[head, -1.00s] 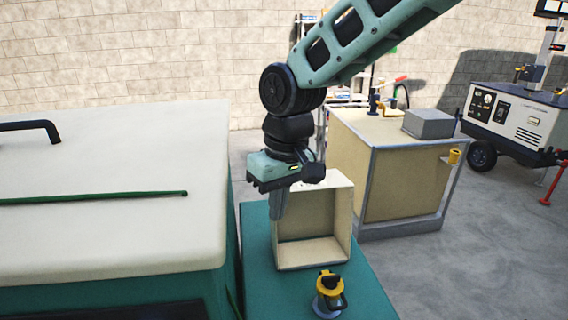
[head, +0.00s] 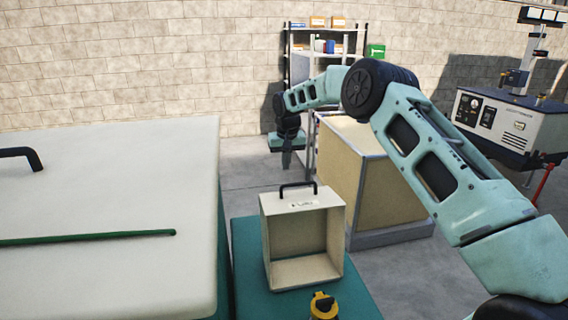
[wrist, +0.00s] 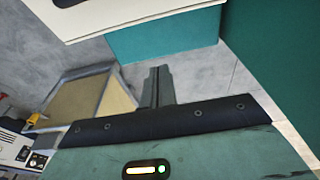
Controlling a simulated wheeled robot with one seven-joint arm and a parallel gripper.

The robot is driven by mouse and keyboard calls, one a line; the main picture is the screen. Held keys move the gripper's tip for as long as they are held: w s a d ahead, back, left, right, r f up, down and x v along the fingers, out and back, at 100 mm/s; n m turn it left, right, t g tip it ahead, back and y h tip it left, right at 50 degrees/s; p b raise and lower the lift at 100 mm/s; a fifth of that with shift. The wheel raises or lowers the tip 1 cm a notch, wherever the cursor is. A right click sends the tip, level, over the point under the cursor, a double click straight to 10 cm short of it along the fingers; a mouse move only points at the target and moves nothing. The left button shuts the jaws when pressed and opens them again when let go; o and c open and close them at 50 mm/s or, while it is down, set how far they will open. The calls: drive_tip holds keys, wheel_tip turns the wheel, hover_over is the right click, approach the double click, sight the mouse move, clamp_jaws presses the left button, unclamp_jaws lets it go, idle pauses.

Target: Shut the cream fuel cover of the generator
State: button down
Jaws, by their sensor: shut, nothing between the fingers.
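The cream fuel cover (head: 332,240) is a hollow box standing up on the teal deck (head: 248,265), its open side facing the head camera. A black handle (head: 297,186) tops it. It stands open behind the yellow fuel cap (head: 322,305). The generator's large cream top (head: 110,210) fills the left. My gripper (head: 286,160) is shut and empty, pointing down beyond the cover, apart from it. In the wrist view my fingers (wrist: 158,85) are together; a cream panel (wrist: 130,18) above them appears to be the cover, partly cut off.
A tan cabinet (head: 370,190) stands behind the cover on the right. Shelves (head: 318,45) with boxes are at the back wall. A wheeled white unit (head: 500,120) is at the far right. Grey floor is free between the cabinet and the generator.

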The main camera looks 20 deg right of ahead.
wheel_tip(320, 180, down, 7)
drive_tip(key=s+p, duration=0.2)
drive_tip(key=p, duration=0.4)
drive_tip(key=shift+s+a+r, duration=0.15)
drive_tip(key=shift+s+a, duration=0.15)
drive_tip(key=shift+s, duration=0.05)
drive_tip(key=shift+b, duration=0.35)
